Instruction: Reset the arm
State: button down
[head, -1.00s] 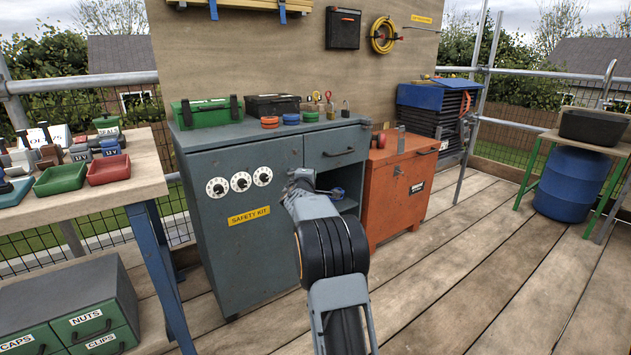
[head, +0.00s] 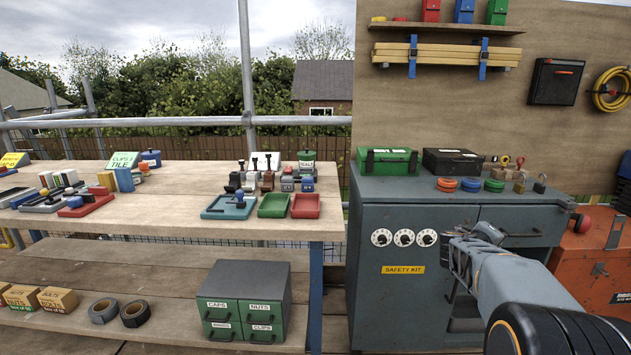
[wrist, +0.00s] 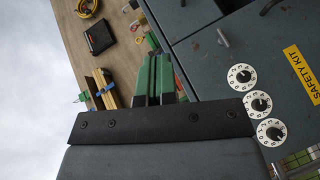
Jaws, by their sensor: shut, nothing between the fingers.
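My gripper (head: 458,262) is in front of the grey-blue safety kit cabinet (head: 395,310), at the lower right of the head view, with my arm coming in from the lower right corner. In the wrist view my gripper's green fingers (wrist: 155,72) are together with nothing between them. The same cabinet (wrist: 225,60) shows there on the right, tilted, with its white dials and yellow label. In the head view part of the cabinet's front is hidden behind my arm.
A wooden bench (head: 160,222) with trays and stamps stands left. A drawer unit (head: 246,300) sits on its lower shelf. A green case (head: 388,162) and colored tape rolls (head: 470,184) lie on the cabinet. An orange cabinet (head: 590,260) is at right, partly behind my arm.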

jog(key=s+a+r+m+g+y+p, duration=0.1)
jog(key=s+a+r+g+y+p, duration=0.1)
jog(key=s+a+r+y+p, duration=0.4)
jog(key=s+a+r+m+g+y+p, duration=0.2)
jog(key=s+a+r+y+p, duration=0.4)
jog(key=s+a+r+p, duration=0.6)
jog(key=s+a+p, duration=0.5)
jog(key=a+p, duration=0.3)
jog(key=shift+s+a+y+p, duration=0.3)
jog(key=shift+a+p, duration=0.05)
jog(key=shift+p, duration=0.05)
